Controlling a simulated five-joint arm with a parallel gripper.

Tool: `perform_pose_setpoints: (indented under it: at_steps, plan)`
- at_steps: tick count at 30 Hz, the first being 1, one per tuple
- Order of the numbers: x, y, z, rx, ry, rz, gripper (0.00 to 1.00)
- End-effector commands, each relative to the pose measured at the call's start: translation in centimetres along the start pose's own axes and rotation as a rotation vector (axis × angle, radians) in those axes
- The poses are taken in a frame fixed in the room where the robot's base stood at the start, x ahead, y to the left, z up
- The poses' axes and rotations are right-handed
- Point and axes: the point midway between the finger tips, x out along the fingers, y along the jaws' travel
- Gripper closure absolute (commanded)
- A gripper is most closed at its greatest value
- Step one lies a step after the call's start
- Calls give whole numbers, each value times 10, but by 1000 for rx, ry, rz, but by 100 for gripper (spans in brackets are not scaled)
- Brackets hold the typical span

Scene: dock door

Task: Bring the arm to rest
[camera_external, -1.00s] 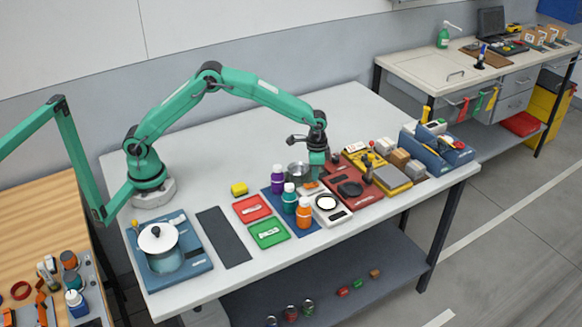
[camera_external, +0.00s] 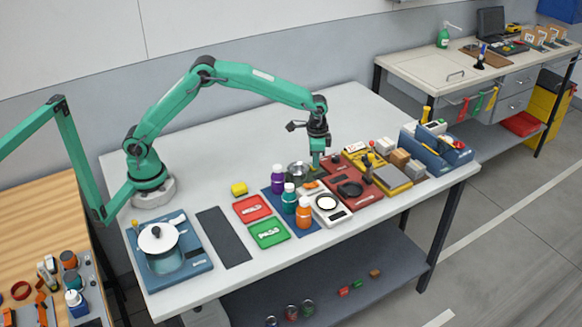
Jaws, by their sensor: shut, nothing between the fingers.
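My gripper (camera_external: 316,163) points down over the right half of the white table (camera_external: 330,110). It is shut and empty. Its tip is beside a small metal pot (camera_external: 298,171) and close to the back left corner of a dark red tray (camera_external: 352,188). I cannot tell whether the tip touches anything below it. My green arm arches over the back of the table from its base at the left.
Bottles (camera_external: 304,212) in purple, teal and orange stand on a blue mat near a white scale (camera_external: 327,204). Red and green trays, a lidded pot (camera_external: 160,248) and a blue crate (camera_external: 440,155) are around. The table's back middle is clear.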

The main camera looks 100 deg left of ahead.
Motion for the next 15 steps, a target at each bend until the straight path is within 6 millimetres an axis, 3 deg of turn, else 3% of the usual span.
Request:
perform_pose_setpoints:
  at_steps: [15]
  plan:
    - [-9,3,3,5,10,0,100]
